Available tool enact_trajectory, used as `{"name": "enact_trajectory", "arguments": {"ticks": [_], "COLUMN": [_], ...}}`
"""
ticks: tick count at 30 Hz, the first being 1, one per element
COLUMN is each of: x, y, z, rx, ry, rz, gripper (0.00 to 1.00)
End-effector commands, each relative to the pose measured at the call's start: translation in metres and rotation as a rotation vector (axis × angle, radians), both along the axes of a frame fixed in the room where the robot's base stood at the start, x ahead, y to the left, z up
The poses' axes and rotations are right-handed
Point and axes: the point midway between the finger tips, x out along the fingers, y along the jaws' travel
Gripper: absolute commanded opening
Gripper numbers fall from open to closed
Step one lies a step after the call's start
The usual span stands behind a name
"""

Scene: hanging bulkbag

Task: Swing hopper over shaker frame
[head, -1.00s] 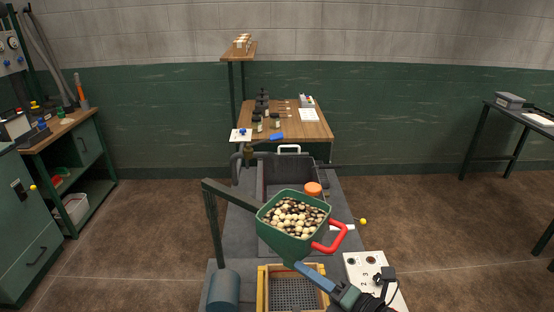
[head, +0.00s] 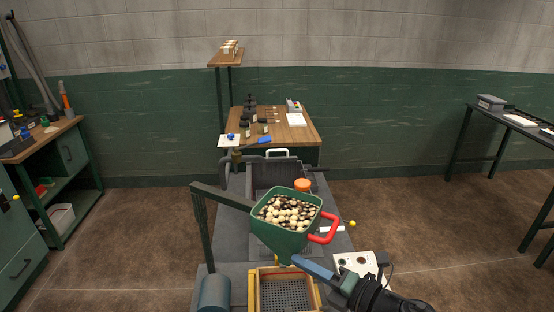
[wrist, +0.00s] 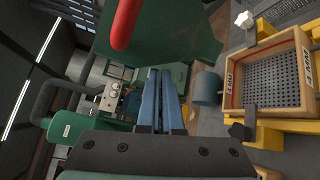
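The green hopper (head: 285,236), full of pale and dark round pieces (head: 288,211), hangs from a dark swing arm (head: 222,196) on a post at its left. A red handle (head: 325,229) sticks out at its right. It also shows in the wrist view (wrist: 165,38), with the handle (wrist: 124,22) beyond my fingers. The shaker frame (head: 254,290), a wooden box with a perforated screen, lies below the hopper in the head view, and at right in the wrist view (wrist: 271,111). My gripper (head: 300,262) has its blue fingers together, below the handle near the hopper's underside; contact is unclear.
A grey cylinder (head: 214,293) stands left of the shaker frame. A white control panel (head: 355,264) is at right. A wooden table (head: 290,129) stands farther back.

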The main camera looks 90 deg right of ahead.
Motion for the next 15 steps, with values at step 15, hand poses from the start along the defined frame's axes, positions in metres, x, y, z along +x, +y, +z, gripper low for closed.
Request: {"name": "enact_trajectory", "arguments": {"ticks": [15], "x": [-0.078], "y": [0.053], "z": [0.012], "rx": [-0.009], "ry": [0.007], "rz": [-0.029], "gripper": [0.0]}}
